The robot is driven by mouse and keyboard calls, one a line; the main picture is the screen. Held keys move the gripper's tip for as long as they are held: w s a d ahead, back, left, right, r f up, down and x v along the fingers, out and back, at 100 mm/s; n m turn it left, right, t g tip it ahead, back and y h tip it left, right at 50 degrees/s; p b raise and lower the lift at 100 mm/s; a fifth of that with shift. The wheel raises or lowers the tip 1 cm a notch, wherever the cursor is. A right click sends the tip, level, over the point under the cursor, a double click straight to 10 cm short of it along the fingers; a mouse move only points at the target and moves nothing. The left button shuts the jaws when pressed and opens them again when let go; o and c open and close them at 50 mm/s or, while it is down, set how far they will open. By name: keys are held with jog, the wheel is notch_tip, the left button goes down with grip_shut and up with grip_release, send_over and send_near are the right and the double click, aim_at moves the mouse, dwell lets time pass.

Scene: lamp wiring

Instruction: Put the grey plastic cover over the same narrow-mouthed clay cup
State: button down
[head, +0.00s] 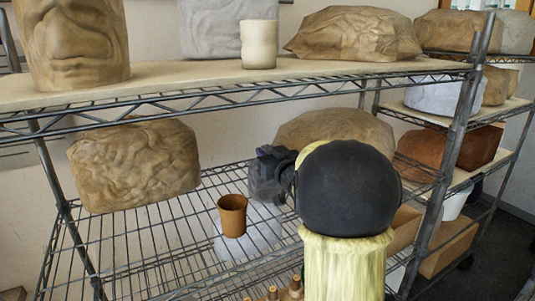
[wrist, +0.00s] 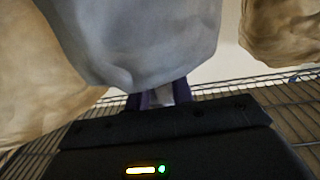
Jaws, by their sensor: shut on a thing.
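My gripper (head: 272,165) is at the lower shelf, partly hidden behind my own arm in the head view. In the wrist view my gripper (wrist: 165,96) is shut on the grey plastic cover (wrist: 140,40), which fills the upper middle of the picture. A brown clay cup (head: 232,216) stands upright and uncovered on the lower shelf, left of and below the gripper. A pale cup (head: 259,45) stands upright on the upper shelf. Which cup is narrow-mouthed is unclear.
Brown wrapped lumps (head: 130,165) (head: 335,128) stand left and right of the gripper on the wire shelf (head: 150,262). The upper board (head: 190,82) hangs over it, and a shelf post (head: 455,160) stands at right. Bare wire lies left of the brown cup.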

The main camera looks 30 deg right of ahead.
jog(key=shift+f+b, duration=0.4)
jog(key=shift+f, duration=0.05)
jog(key=c, duration=1.1)
grip_release()
jog(key=shift+s, duration=0.1)
jog(key=s+b, duration=0.3)
jog(key=s, duration=1.4)
jog(key=shift+s+a, duration=0.1)
jog(key=shift+a, duration=0.05)
